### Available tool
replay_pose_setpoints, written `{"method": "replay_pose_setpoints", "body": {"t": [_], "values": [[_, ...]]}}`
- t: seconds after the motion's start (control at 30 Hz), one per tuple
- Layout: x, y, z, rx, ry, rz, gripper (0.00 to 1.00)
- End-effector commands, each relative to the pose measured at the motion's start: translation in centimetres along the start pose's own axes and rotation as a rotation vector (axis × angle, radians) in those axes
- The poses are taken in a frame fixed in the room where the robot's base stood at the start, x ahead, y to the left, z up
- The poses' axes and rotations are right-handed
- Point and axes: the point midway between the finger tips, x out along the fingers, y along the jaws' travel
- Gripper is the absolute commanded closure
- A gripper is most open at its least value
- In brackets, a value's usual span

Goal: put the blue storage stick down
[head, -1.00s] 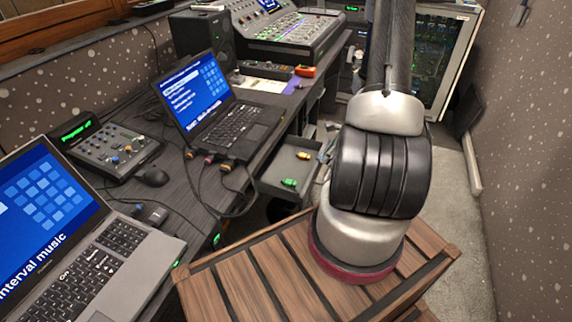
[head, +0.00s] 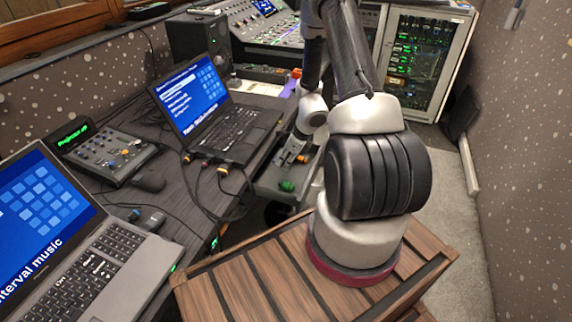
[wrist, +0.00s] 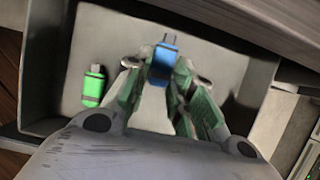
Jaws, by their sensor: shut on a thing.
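The blue storage stick (wrist: 163,66) is between the green-padded fingers of my gripper (wrist: 160,75) in the wrist view, its metal plug pointing up in the picture. My gripper is shut on it, above the grey floor of an open drawer (wrist: 225,65). I cannot tell whether the stick touches that floor. A green storage stick (wrist: 93,85) lies in the drawer to the left of my gripper. In the head view my gripper (head: 287,160) is over the drawer, near the green stick (head: 287,186); the blue stick cannot be made out there.
The drawer's walls stand close around my gripper. A laptop (head: 225,130) is on the desk left of the drawer. Cables (head: 205,195) hang at the desk edge. A slatted wooden crate (head: 235,285) is in front, and a glass-fronted rack (head: 420,65) stands behind.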

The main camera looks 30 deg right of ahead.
Motion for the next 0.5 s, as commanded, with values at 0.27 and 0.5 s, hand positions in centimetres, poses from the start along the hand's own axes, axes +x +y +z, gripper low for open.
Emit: {"method": "replay_pose_setpoints", "body": {"t": [0.27,0.5], "values": [[2.1,0.0,-0.9,0.001,0.0,0.0,1.0],[2.3,0.0,-1.0,0.001,0.0,0.0,1.0]]}}
